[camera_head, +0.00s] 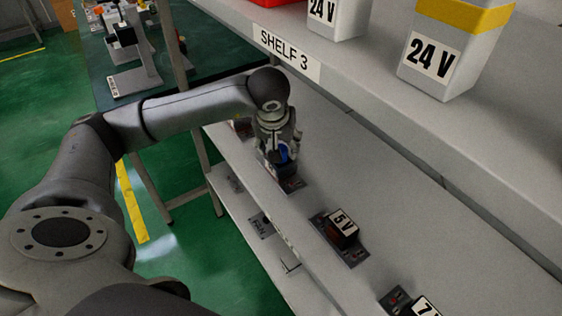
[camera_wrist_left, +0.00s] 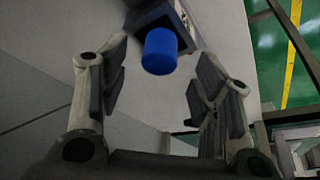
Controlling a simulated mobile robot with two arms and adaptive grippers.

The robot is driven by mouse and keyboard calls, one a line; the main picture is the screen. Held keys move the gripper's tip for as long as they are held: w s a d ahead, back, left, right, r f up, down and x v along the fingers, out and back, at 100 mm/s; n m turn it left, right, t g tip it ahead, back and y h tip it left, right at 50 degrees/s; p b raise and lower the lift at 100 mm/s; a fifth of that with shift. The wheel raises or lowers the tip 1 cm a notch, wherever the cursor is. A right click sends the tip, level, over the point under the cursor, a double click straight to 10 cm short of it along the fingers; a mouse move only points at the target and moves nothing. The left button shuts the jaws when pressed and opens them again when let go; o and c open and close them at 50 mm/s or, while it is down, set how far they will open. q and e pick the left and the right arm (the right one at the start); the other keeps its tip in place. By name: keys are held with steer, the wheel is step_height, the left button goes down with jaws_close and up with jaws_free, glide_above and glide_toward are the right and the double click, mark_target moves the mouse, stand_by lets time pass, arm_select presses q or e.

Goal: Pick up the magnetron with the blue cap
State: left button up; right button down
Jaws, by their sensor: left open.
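The magnetron with the blue cap (camera_head: 283,154) stands on the lower shelf board, partly hidden behind my left gripper (camera_head: 279,150) in the head view. In the left wrist view its round blue cap (camera_wrist_left: 160,51) lies between the two fingers, toward their tip end, with a dark body behind it. My left gripper (camera_wrist_left: 152,88) is open, with a gap between each finger and the cap. My right gripper is not in view.
A magnetron marked 5V (camera_head: 342,224) and another marked 7 (camera_head: 424,308) stand on the same board, nearer. The upper shelf labelled SHELF 3 (camera_head: 286,53) overhangs behind, carrying 24V boxes (camera_head: 455,45). A green workbench (camera_head: 205,55) is at back left.

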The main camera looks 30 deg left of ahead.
mark_target(283, 173)
arm_select(q)
steer(key=x, duration=0.2)
steer(key=shift+w+a+f+p, duration=0.1)
steer(key=shift+w+f+p, duration=0.15)
steer(key=shift+f+p, duration=0.1)
steer(key=shift+w+a+f, duration=0.1)
steer(key=shift+w+f, duration=0.15)
steer(key=shift+f, duration=0.35)
steer(key=c, duration=0.4)
steer(key=shift+s, duration=0.1)
jaws_close()
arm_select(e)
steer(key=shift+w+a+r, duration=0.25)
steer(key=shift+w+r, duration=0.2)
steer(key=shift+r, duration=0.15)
arm_select(q)
steer(key=shift+r, duration=0.1)
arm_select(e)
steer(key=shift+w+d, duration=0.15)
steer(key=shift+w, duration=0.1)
